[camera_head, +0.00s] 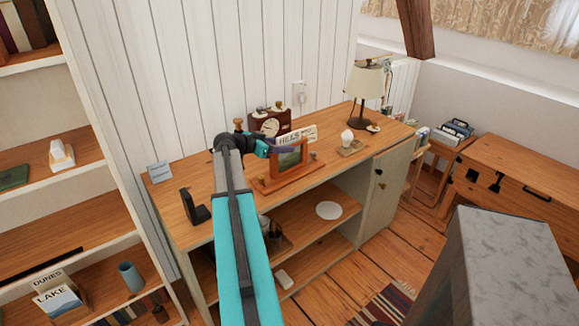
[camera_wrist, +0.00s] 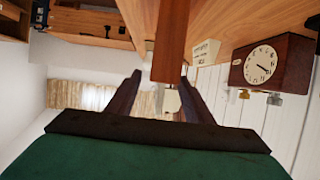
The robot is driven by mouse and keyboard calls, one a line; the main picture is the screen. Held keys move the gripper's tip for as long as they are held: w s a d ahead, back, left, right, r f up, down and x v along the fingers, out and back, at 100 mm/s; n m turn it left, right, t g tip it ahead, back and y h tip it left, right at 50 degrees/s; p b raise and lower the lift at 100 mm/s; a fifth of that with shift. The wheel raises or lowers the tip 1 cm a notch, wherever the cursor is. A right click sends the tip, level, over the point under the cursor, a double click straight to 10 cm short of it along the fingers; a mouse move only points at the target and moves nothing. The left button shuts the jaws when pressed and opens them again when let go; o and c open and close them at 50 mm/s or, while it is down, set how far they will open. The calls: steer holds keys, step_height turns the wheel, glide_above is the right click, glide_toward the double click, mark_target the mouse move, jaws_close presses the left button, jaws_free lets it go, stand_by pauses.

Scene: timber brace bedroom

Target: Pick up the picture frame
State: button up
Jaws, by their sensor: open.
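The picture frame (camera_head: 276,168) stands upright on a wooden base on the desk top (camera_head: 225,200), with a dark greenish picture inside its wooden border. My gripper (camera_head: 285,149) is at the upper part of the frame and hides some of it. In the wrist view, my gripper (camera_wrist: 160,77) is open, with two dark fingers spread apart. A reddish-brown wooden bar (camera_wrist: 171,35), which looks like an edge of the frame, runs down from the top of the picture to between the fingertips. I cannot tell whether the fingers touch it.
Behind the frame are a brown clock (camera_head: 270,124), also in the wrist view (camera_wrist: 270,62), and a HILLS sign (camera_head: 300,136). A lamp (camera_head: 365,82) and a white bulb-shaped item (camera_head: 347,138) stand to the right. A dark stand (camera_head: 194,207) is at the left.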

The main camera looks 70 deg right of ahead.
steer(key=shift+p+x, duration=0.6)
steer(key=shift+x, duration=1.35)
jaws_close()
steer(key=shift+r, duration=0.1)
